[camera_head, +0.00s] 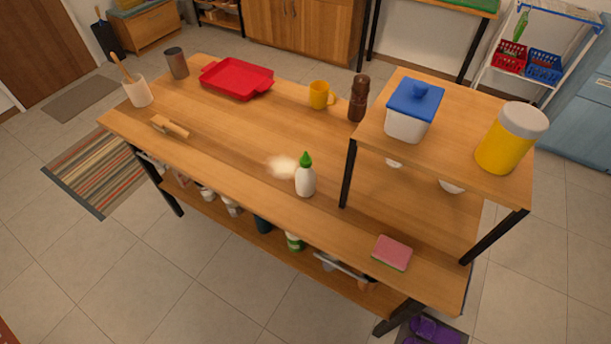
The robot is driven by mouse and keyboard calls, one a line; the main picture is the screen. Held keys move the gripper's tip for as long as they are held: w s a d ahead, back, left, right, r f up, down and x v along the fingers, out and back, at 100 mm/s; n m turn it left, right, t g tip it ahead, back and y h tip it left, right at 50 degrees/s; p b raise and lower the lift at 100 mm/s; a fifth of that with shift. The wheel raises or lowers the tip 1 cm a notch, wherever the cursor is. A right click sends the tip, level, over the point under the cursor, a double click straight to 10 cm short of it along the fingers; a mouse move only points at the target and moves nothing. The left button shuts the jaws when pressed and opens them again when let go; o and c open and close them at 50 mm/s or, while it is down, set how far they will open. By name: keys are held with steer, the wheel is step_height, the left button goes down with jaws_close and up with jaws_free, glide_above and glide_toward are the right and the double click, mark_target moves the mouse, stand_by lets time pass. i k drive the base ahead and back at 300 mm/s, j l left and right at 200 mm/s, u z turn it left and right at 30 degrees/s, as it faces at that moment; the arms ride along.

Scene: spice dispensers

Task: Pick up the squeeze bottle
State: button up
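The squeeze bottle (305,181) is white with a pointed green cap. It stands upright on the wooden table (225,135), near the front edge and left of the raised shelf's front leg. A pale, blurry patch (283,166) lies on the tabletop just left of the bottle; I cannot tell what it is. My gripper is not in view, and nothing touches the bottle.
The raised shelf (460,150) on the right holds a blue-lidded white container (412,112) and a yellow jar (510,140). A brown pepper mill (358,98), yellow mug (320,95), red tray (238,78) and pink sponge (392,252) are on the table. The table's front left is mostly clear.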

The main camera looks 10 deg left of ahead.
mark_target(306, 176)
steer(key=i+u, duration=0.15)
steer(key=u, duration=0.25)
steer(key=i+u, duration=0.15)
steer(key=u, duration=0.2)
steer(key=i+u, duration=0.2)
steer(key=u, duration=0.2)
